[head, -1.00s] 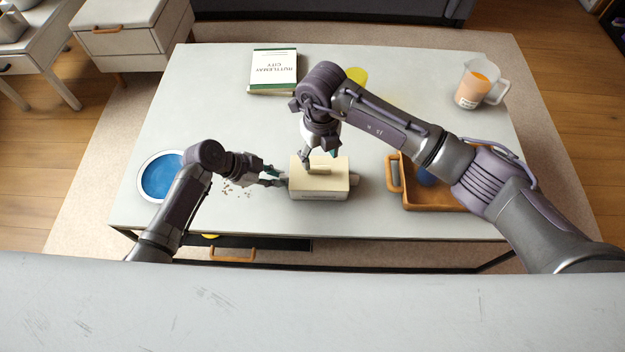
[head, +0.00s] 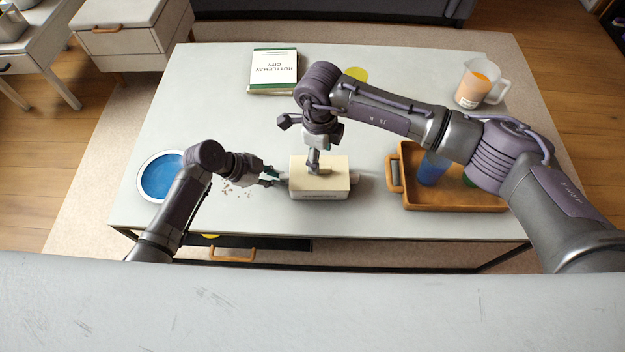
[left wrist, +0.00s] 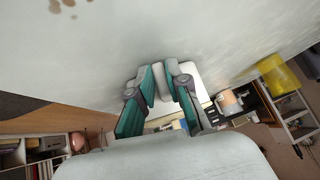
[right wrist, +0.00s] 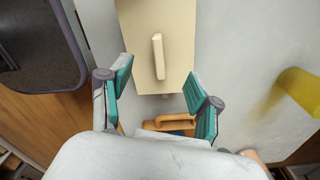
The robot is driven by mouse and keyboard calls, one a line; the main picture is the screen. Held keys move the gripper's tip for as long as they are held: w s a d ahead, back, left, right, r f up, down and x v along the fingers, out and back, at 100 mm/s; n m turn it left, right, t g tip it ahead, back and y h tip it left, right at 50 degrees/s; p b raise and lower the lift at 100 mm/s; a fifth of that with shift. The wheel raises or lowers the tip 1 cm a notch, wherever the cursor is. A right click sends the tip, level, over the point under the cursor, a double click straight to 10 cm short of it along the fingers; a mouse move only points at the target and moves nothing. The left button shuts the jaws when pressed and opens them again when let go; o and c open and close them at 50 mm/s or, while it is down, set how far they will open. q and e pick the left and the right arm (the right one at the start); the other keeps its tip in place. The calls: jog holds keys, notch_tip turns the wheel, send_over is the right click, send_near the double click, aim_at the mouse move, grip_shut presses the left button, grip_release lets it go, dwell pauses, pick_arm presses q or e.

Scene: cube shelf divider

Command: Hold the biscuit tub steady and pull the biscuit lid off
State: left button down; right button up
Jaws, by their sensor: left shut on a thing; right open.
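The biscuit tub (head: 320,194) is a cream box near the table's front edge, with small tabs at its ends. Its pale biscuit lid (head: 338,164) sits on top. The lid's raised bar handle (right wrist: 158,56) shows in the right wrist view. My left gripper (head: 274,178) is shut on the tub's left tab; in the left wrist view its fingers (left wrist: 165,82) close around a pale piece. My right gripper (head: 314,166) points down over the lid, close to the handle. In the right wrist view its fingers (right wrist: 158,88) are open, with nothing between them; head-view contact is unclear.
A wooden tray (head: 460,204) with a blue cup (head: 432,170) stands right of the tub. A blue dish (head: 160,177) and crumbs (head: 236,190) lie left. A book (head: 273,72), a yellow item (head: 357,74) and a jug (head: 482,84) are farther back.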

jog(key=n, duration=0.4)
jog(key=shift+n, duration=0.3)
jog(key=shift+c, duration=0.6)
notch_tip(320, 180, up, 4)
jog(key=shift+s+r, duration=0.15)
jog(key=shift+r, duration=0.05)
jog(key=c, duration=0.6)
jog(key=shift+f, duration=4.45)
grip_shut()
jog(key=shift+r, duration=0.75)
jog(key=shift+r, duration=1.4)
